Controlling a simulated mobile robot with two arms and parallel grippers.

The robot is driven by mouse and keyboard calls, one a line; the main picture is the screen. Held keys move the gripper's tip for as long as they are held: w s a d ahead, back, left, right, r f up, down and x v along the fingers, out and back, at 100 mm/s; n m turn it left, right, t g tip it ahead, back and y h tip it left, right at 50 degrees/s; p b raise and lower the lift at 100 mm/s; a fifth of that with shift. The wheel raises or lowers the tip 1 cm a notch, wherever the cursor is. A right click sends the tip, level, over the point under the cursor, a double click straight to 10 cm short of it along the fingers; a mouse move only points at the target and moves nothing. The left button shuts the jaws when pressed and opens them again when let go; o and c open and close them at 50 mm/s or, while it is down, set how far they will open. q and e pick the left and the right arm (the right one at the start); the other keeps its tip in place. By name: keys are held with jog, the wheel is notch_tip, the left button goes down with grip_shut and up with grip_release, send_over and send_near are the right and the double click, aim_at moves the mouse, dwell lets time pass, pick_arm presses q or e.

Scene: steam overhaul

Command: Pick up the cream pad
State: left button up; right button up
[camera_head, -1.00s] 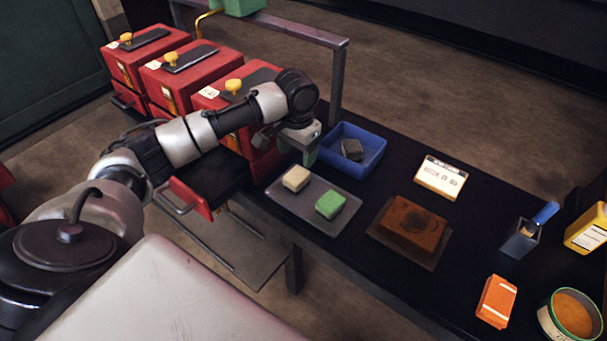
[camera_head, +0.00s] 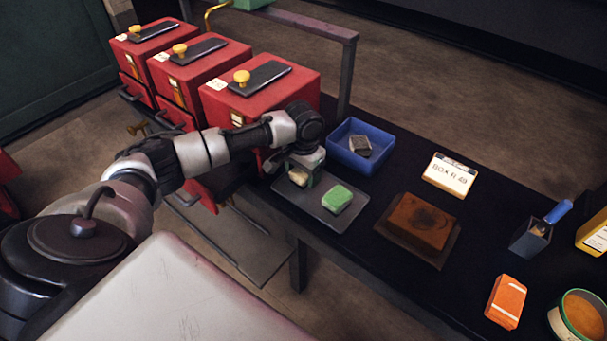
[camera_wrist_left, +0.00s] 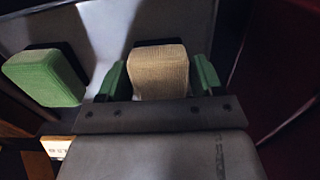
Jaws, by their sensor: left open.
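The cream pad (camera_head: 299,178) lies on a grey tray (camera_head: 322,212), partly hidden by my left gripper in the head view. In the left wrist view the cream pad (camera_wrist_left: 159,72) sits between the two green fingers. My left gripper (camera_head: 302,175) is open and low over the tray, with one finger on each side of the pad; I cannot tell whether they touch it. A green pad (camera_head: 337,199) lies on the same tray to the right, and it also shows in the left wrist view (camera_wrist_left: 45,78). My right gripper is not in view.
A blue bin (camera_head: 343,153) with a dark grey block (camera_head: 360,145) stands just behind the tray. A brown block (camera_head: 421,222) on a dark mat lies to the right. Red boxes (camera_head: 262,100) stand close behind my left arm.

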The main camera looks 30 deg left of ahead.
pick_arm(q)
jog(key=c, duration=0.8)
jog(key=shift+o, duration=0.2)
jog(key=shift+r, duration=0.1)
